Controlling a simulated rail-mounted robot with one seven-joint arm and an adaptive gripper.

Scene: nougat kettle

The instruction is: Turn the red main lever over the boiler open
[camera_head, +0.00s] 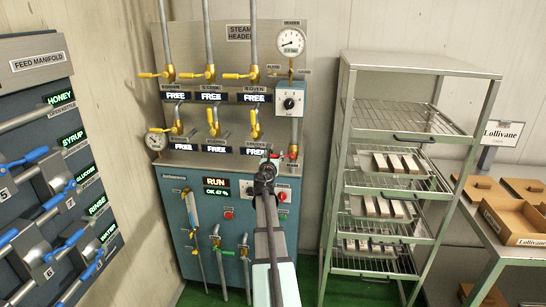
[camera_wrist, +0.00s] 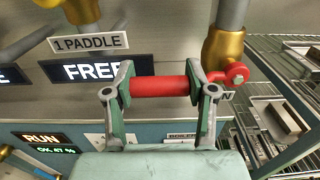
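The red main lever (camera_wrist: 160,87) lies roughly horizontal in the wrist view, its bar reaching left from a round red hub (camera_wrist: 237,73) beside a brass valve body (camera_wrist: 222,48) on a grey pipe. My gripper (camera_wrist: 160,92) is open, its two fingers wide apart along the bar's length, one near each end. The right finger hides part of the bar near the hub. I cannot tell whether the fingers touch it. In the head view my gripper (camera_head: 266,170) is in front of the panel, with the red lever (camera_head: 292,155) partly hidden behind it.
Brass-handled valves (camera_head: 213,128) and FREE displays stand above and left of my gripper. The boiler cabinet (camera_head: 176,220) is below, with a RUN display (camera_head: 216,182). A tray rack (camera_head: 345,150) stands close on the right. The feed manifold (camera_head: 40,64) is at the left.

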